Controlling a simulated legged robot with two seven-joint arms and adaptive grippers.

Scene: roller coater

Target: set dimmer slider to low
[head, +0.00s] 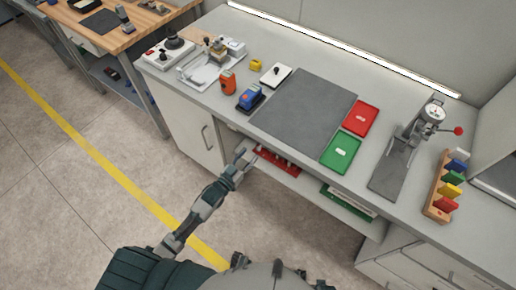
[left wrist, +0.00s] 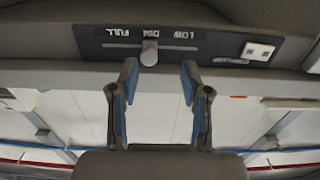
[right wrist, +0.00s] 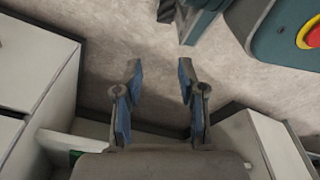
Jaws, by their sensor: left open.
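The dimmer panel (left wrist: 215,45) is a dark strip at the top of the left wrist view, with upside-down labels FULL, DIM and LOW from left to right. Its grey slider knob (left wrist: 149,53) stands at the DIM label, left of LOW. My left gripper (left wrist: 159,80) is open and empty just below the panel in that view, with the knob nearer its left finger. In the head view my left gripper (head: 243,161) is at the bench's front edge; the dimmer is hidden there. My right gripper (right wrist: 160,80) is open and empty over the floor in the right wrist view.
A white socket plate (left wrist: 258,52) sits right of the dimmer. The workbench (head: 235,130) holds a grey mat (head: 304,115), red tray (head: 360,118), green tray (head: 341,152) and a press (head: 425,118). Red bins (head: 278,162) stand on the shelf under the bench, near my left gripper.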

